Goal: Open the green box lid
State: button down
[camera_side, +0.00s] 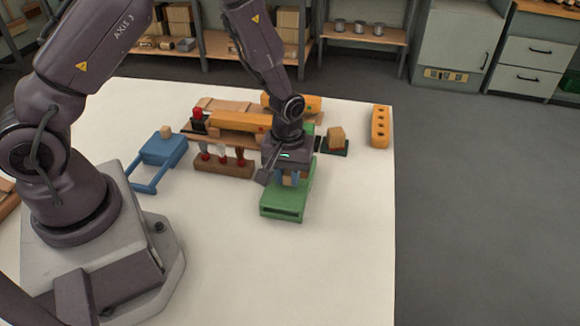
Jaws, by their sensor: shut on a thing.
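The green box (283,213) stands on the white table, right of the picture's middle, with a dark slot in its front face. My gripper (288,181) points down over the top of the box. Its fingers are shut on a small tan piece (288,178) at the box's top. The piece looks like a handle, but I cannot tell whether it is fixed to the lid. The gripper and wrist hide much of the box's top and rear, so I cannot make out the lid's edge or any gap under it.
A brown rack (223,167) with red-tipped tools stands close left of the gripper. Orange bars (238,122) lie behind it. A blue tray (163,151) is farther left. A wooden block (336,136) and an orange holed block (380,127) are to the right. The front table area is clear.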

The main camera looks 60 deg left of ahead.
aim_at(288, 174)
jog(key=shift+s+d, duration=0.2)
jog(key=shift+d, duration=0.05)
jog(key=c, duration=1)
grip_release()
jog(key=shift+a, duration=0.1)
jog(key=shift+o, duration=0.2)
notch_tip(288, 174, up, 13)
